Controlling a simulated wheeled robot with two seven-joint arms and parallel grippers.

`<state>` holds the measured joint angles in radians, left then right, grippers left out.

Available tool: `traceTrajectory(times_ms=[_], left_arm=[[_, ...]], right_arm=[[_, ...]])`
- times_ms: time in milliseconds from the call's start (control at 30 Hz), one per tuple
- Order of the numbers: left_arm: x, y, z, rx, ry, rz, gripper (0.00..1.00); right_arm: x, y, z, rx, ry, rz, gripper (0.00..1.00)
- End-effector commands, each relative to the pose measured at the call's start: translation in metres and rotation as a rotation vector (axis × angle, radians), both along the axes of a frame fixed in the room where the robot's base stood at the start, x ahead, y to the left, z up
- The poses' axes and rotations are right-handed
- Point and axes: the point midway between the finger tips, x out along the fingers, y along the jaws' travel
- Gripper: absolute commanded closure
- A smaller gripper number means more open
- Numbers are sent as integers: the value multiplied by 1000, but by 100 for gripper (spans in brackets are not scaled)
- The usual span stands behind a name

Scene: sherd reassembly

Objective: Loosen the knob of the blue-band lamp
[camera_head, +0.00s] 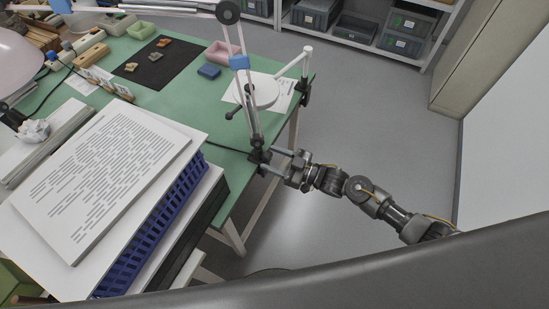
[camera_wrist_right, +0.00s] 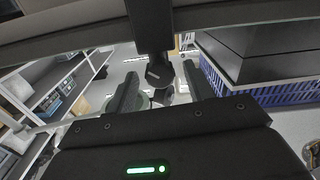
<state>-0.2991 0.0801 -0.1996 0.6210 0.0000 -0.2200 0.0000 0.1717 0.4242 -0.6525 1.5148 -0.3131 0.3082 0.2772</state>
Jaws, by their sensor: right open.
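The blue-band lamp has a slim arm with a blue band (camera_head: 239,62) and a dark clamp (camera_head: 258,156) at the table's edge. My right gripper (camera_head: 270,161) reaches in from the right, with its two fingers open on either side of the clamp area. In the right wrist view, a dark post with a rounded, knob-like end (camera_wrist_right: 160,73) shows between the open fingers of my right gripper (camera_wrist_right: 160,92), apart from both. Whether this end is the lamp's knob I cannot tell for sure. My left gripper is not in view.
A stack with a printed sheet (camera_head: 105,170) and a blue crate (camera_head: 150,240) stands at the left front. The floor at right is clear.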

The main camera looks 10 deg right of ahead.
Motion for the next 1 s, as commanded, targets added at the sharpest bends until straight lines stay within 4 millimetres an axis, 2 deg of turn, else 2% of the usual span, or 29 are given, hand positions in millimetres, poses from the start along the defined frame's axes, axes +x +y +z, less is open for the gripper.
traceTrajectory(times_ms=[33,300,400,733,1000], left_arm=[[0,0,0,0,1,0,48],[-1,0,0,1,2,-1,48],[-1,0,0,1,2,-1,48],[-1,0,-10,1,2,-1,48],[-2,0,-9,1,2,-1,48]], right_arm=[[0,0,0,0,0,0,48],[0,0,0,0,0,0,83],[0,0,0,0,0,0,92],[0,-1,0,-137,-190,1,92],[0,0,0,-146,-202,0,92]])
